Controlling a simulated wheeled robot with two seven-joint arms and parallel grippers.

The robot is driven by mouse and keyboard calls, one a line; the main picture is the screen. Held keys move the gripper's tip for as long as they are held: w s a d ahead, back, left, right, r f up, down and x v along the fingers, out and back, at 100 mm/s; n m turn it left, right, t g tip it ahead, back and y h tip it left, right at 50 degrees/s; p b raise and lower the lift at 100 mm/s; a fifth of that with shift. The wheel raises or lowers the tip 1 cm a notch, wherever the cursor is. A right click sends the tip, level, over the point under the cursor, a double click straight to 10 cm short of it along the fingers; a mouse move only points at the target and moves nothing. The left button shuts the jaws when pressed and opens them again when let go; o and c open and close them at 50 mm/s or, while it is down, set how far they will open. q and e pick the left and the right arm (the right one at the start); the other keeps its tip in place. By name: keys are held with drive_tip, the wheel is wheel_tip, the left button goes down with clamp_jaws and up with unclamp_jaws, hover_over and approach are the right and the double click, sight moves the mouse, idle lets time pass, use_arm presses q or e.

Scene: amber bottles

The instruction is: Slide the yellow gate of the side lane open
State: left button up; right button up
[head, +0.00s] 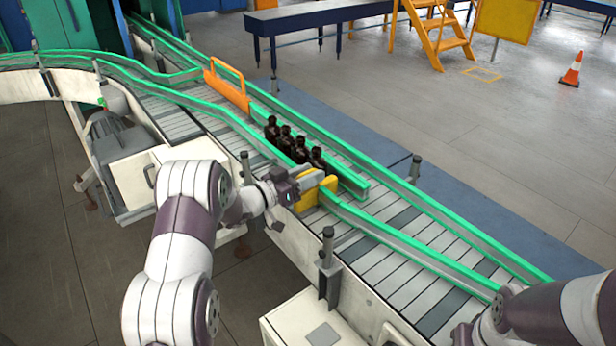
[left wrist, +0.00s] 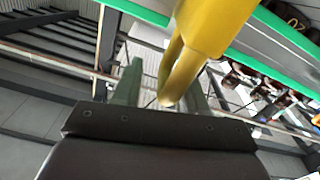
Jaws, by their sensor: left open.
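The yellow gate (head: 328,184) stands at the near edge of the conveyor, at a gap in the near green rail. In the left wrist view the yellow gate (left wrist: 212,28) shows large, with its looped handle reaching down toward my fingers. My left gripper (head: 308,182) is at the gate's near side. In the left wrist view my left gripper (left wrist: 163,90) is open, with the handle's lower end between or just above the two fingers; contact is unclear. Several dark amber bottles (head: 285,140) stand in a row just behind the gate. My right gripper is out of view.
Green rails (head: 450,258) line the slatted conveyor (head: 385,262). Black rail posts (head: 327,250) stand close to my left arm. Yellow steps (head: 435,35) and a traffic cone (head: 572,70) are far off.

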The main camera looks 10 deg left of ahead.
use_arm(q)
drive_tip(key=shift+w+a+f, duration=0.15)
drive_tip(key=shift+w+f, duration=0.05)
drive_tip(key=shift+w, duration=0.05)
drive_tip(key=shift+c, duration=1.2)
clamp_jaws()
drive_tip(key=v, duration=0.6)
drive_tip(key=shift+s, duration=0.15)
drive_tip(key=shift+o, duration=1.2)
unclamp_jaws()
drive_tip(key=shift+s+a, duration=0.1)
drive_tip(key=b+v, duration=0.3)
drive_tip(key=v, duration=1)
drive_tip(key=shift+s, duration=0.2)
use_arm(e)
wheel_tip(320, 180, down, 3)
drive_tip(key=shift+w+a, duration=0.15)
